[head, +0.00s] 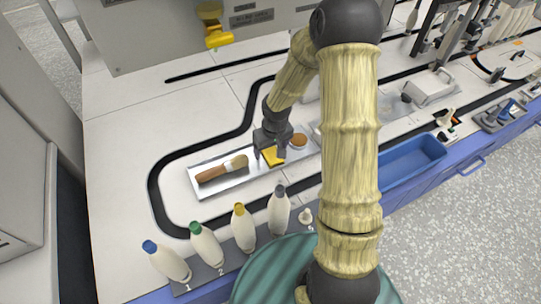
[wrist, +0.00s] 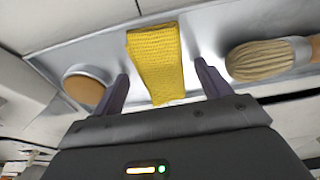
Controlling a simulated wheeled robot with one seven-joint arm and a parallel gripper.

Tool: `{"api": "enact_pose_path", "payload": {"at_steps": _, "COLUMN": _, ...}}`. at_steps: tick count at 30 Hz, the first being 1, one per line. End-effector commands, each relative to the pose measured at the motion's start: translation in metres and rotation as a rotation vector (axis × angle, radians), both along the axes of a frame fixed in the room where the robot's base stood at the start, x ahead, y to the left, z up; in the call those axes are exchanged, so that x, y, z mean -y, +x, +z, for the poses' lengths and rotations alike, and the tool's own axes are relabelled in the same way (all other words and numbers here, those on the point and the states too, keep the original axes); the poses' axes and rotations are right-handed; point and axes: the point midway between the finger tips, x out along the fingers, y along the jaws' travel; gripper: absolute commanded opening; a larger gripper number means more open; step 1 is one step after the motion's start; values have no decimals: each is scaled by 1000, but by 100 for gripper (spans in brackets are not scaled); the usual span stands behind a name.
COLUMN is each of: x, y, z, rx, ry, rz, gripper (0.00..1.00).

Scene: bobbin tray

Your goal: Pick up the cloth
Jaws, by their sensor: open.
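The yellow cloth (head: 272,156) lies folded in a shallow metal tray (head: 234,183) in the head view, between a brush and a round brown-topped item. In the wrist view the cloth (wrist: 156,62) is a textured yellow strip between my two fingers. My gripper (head: 271,150) is right over the cloth in the head view, and its fingers hide part of it. In the wrist view my gripper (wrist: 160,82) is open, one finger on each side of the cloth with gaps between. I cannot tell how far the fingertips are above the tray.
A wooden brush (head: 222,169) lies left of the cloth; its bristles (wrist: 260,60) show in the wrist view. A round brown-topped item (head: 298,141) sits on the other side. Several capped bottles (head: 242,228) stand in front. A blue bin (head: 410,160) is at the right.

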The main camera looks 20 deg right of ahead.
Motion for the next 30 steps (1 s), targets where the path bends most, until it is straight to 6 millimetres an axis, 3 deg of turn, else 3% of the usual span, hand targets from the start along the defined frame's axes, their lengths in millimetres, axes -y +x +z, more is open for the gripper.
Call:
{"api": "enact_pose_path", "payload": {"at_steps": 16, "x": 0, "y": 0, "z": -1, "rx": 0, "ry": 0, "rz": 0, "gripper": 76}}
{"api": "enact_pose_path", "payload": {"at_steps": 17, "x": 0, "y": 0, "z": -1, "rx": 0, "ry": 0, "rz": 0, "gripper": 74}}
{"api": "enact_pose_path", "payload": {"at_steps": 24, "x": 0, "y": 0, "z": -1, "rx": 0, "ry": 0, "rz": 0, "gripper": 28}}
{"api": "enact_pose_path", "payload": {"at_steps": 30, "x": 0, "y": 0, "z": -1, "rx": 0, "ry": 0, "rz": 0, "gripper": 28}}
